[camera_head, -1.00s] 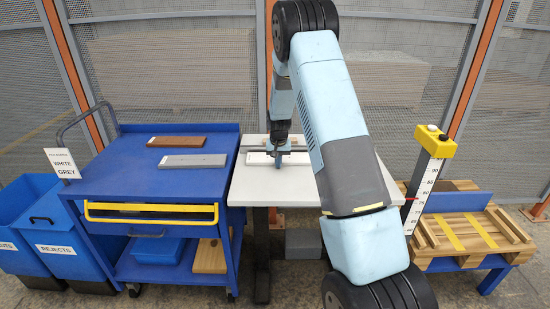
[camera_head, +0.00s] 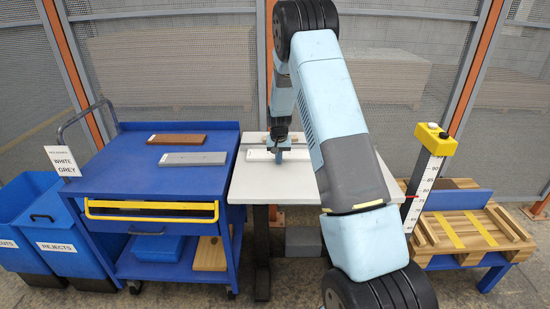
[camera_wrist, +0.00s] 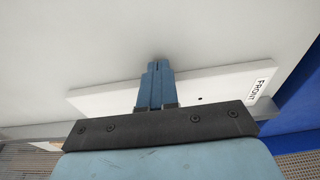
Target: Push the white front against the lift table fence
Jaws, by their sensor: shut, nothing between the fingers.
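The white front (camera_head: 260,155) lies flat near the back edge of the lift table (camera_head: 265,185). In the wrist view the white front (camera_wrist: 215,88) carries a FRONT label at its right end. My gripper (camera_head: 279,159) is shut and empty, pointing down at the front's near long side. In the wrist view my gripper (camera_wrist: 158,66) hides the middle of the front; contact is hard to tell. The fence seems to be the grey strip (camera_wrist: 35,131) along the table's back edge. My gripper mount hides much of the boundary between front and fence.
A blue cart (camera_head: 125,180) at left carries a brown board (camera_head: 177,139) and a grey board (camera_head: 193,159). Blue reject bins (camera_head: 65,240) stand at far left. A pallet (camera_head: 470,230) and a yellow-topped height post (camera_head: 433,140) are at right. The table's near part is clear.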

